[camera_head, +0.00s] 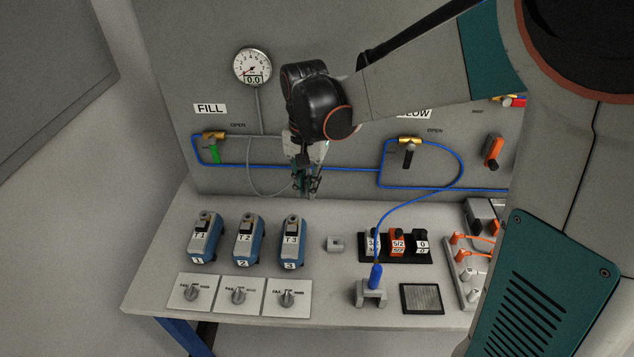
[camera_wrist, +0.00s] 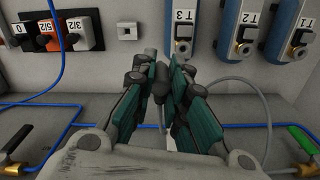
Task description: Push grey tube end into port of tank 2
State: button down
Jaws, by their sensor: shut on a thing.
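My gripper (camera_head: 307,192) is shut on the grey tube end, above the bench behind tanks 2 and 3. In the wrist view my gripper (camera_wrist: 160,72) has its fingertips closed around a dark piece (camera_wrist: 160,86) of that tube end; the fingers hide part of it. The grey tube (camera_head: 252,175) loops down from the wall panel to my gripper. Tank 2 (camera_head: 244,240) is the middle blue tank, labelled T2. Its port (camera_wrist: 246,34) shows as a metal ring in the wrist view, to the right of my fingertips. The tube end is apart from it.
Tank 1 (camera_head: 203,238) and tank 3 (camera_head: 291,243) flank tank 2. Knob plates (camera_head: 239,297) lie in front. A small grey block (camera_head: 335,244), a valve rack (camera_head: 396,246) and a holder (camera_head: 371,293) with a blue tube stand right. Blue tubing (camera_head: 340,168) runs along the panel.

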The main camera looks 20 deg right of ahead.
jog(key=w+a+f+b, duration=0.1)
jog(key=w+a+f, duration=0.1)
jog(key=a, duration=0.5)
jog(key=w+a+f+b, duration=0.1)
jog(key=w+a, duration=0.3)
jog(key=a, duration=0.4)
jog(key=shift+f+b, duration=0.3)
jog(key=shift+f, duration=0.05)
dwell(0.4)
dwell(0.4)
jog(key=shift+f+b, duration=1.4)
jog(key=shift+f, duration=0.8)
